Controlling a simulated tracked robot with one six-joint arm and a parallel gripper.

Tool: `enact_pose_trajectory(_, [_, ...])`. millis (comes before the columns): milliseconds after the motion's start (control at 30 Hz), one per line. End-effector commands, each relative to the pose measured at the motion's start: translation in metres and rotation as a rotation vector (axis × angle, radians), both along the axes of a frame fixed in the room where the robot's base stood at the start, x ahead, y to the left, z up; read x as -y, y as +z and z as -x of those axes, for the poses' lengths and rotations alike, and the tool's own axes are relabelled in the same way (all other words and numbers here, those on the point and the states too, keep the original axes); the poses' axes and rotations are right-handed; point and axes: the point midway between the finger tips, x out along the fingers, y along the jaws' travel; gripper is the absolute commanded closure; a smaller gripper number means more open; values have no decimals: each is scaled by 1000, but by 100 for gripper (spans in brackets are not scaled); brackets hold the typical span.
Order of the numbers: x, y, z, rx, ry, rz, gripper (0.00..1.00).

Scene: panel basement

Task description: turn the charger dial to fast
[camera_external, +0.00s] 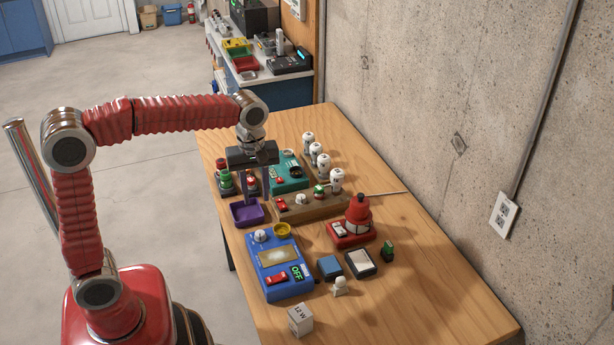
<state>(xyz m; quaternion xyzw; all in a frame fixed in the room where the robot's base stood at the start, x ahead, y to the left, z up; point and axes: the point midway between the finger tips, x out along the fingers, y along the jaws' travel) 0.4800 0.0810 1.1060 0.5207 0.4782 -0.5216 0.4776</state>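My gripper (255,195) points straight down over the left part of the wooden table. Its two fingers stand apart, with nothing seen between them. It is above or just behind a purple tray (237,220); the exact height is hard to tell. I cannot tell which one is the charger, and no "fast" mark is legible.
A wooden block (312,210) with several small parts lies right of my gripper. White-topped posts (323,163) stand behind it. A red beacon (358,212), a yellow cup (282,230), a dark-framed pad (361,262) and a white cube (300,319) are around. The table's front right is clear.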

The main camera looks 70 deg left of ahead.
Motion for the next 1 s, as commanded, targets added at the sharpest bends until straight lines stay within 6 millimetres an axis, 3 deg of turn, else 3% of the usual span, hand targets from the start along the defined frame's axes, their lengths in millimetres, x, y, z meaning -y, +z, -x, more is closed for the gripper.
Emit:
enact_pose_trajectory(567, [0, -9, 0, 0, 22, 0, 68])
enact_pose_trajectory(1000, [0, -71, 1, -2, 21, 1, 68])
